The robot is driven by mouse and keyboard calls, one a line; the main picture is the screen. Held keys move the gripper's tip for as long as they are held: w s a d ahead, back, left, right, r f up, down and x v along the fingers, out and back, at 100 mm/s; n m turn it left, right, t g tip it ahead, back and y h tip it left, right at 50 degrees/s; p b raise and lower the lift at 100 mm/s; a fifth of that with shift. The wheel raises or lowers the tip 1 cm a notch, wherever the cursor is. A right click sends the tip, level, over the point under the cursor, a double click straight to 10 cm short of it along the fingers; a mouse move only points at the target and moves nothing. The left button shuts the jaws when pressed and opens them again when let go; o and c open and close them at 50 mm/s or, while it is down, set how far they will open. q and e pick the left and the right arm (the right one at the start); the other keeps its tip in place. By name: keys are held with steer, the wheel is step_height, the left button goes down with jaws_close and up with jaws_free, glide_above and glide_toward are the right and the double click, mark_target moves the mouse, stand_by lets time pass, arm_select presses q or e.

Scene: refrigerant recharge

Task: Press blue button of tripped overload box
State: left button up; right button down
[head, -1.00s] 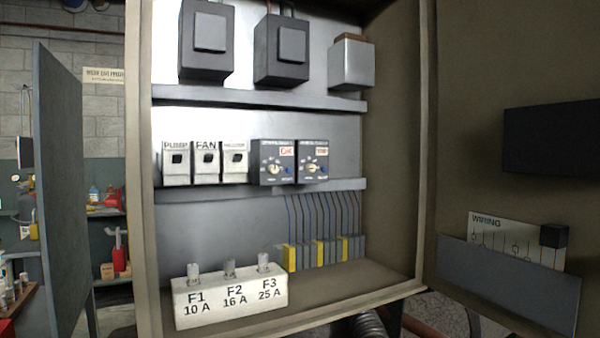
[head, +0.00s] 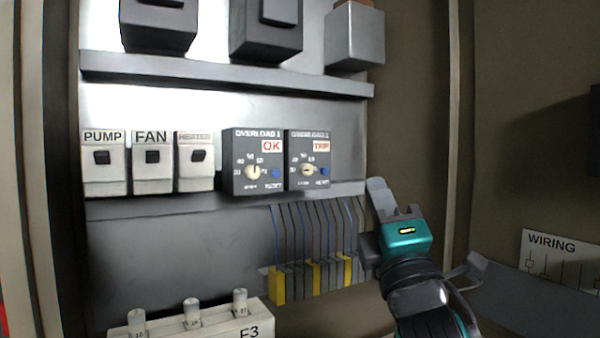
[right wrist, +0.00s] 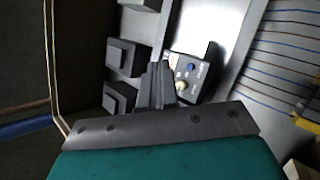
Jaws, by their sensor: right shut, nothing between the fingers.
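Two dark overload boxes sit side by side on the middle rail in the head view. The left overload box (head: 252,162) has an OK label and a blue button (head: 276,174). The right overload box (head: 308,160) has a red TRIP label and a blue button (head: 325,171) at its lower right. My right gripper (head: 380,190) is shut and empty, below and right of the tripped box, apart from it. In the right wrist view the shut fingers (right wrist: 157,75) partly cover an overload box (right wrist: 192,72), whose blue button (right wrist: 190,67) shows beside them. My left gripper is not in view.
PUMP (head: 103,160), FAN (head: 152,160) and heater (head: 195,160) switches stand left of the boxes. Terminal blocks (head: 300,280) with thin wires are below. A fuse block (head: 215,325) is at the lower left. The cabinet's side wall (head: 410,120) is right of the gripper.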

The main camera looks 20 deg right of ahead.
mark_target(324, 171)
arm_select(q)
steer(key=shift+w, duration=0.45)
arm_select(e)
steer(key=shift+w+r+t+h, duration=0.15)
steer(key=shift+r+t+h, duration=0.15)
steer(key=shift+r, duration=0.55)
